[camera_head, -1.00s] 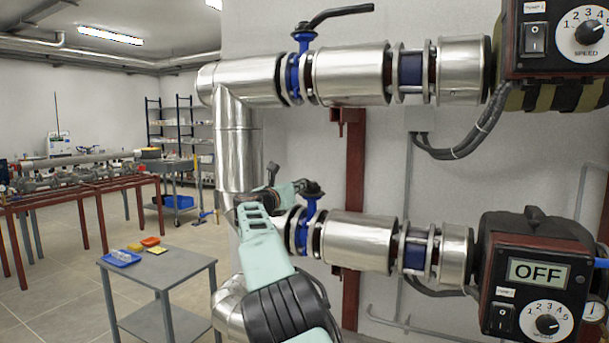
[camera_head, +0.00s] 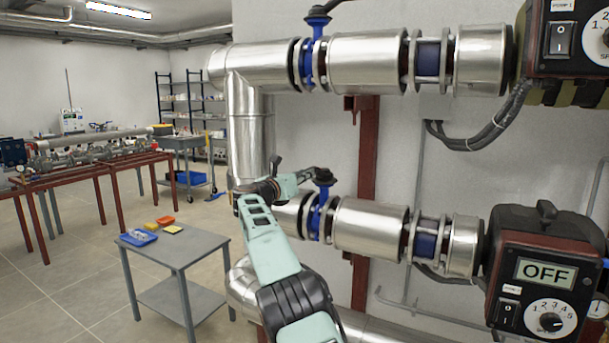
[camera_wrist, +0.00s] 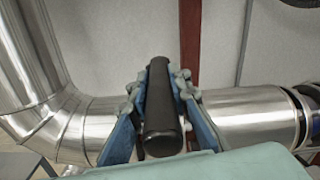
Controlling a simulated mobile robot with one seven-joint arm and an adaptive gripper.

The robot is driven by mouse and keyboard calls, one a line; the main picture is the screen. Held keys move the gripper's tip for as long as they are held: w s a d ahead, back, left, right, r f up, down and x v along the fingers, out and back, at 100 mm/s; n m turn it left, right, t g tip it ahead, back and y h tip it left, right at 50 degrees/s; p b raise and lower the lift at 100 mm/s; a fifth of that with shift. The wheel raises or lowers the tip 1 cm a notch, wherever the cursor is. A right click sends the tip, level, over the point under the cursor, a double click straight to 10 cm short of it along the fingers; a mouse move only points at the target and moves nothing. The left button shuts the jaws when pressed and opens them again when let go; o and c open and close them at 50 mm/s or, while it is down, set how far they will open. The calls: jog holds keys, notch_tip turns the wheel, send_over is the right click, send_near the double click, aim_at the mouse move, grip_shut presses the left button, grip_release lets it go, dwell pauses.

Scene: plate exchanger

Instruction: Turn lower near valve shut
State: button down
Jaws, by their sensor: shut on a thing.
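The lower near valve has a blue body (camera_head: 318,217) and a black top (camera_head: 323,175), set in the lower silver pipe. My gripper (camera_head: 304,177) is at the valve's top, on its left side in the head view. In the wrist view, the black lever handle (camera_wrist: 162,105) lies between the two blue fingers of my gripper (camera_wrist: 163,118). The fingers are shut on it from both sides. The handle's end points toward the wrist camera. In the head view the handle is mostly hidden by my gripper.
An upper pipe with another blue valve (camera_head: 318,60) runs above. A black pump box (camera_head: 545,270) reading OFF stands at the right. A grey side table (camera_head: 175,248) with a blue tray (camera_head: 138,237) stands at the left. Open floor lies beyond it.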

jog(key=shift+a+r, duration=0.15)
jog(key=shift+a, duration=0.1)
jog(key=c, duration=1.8)
grip_release()
jog(key=shift+w, duration=0.1)
jog(key=shift+d, duration=0.1)
jog(key=v, duration=1.2)
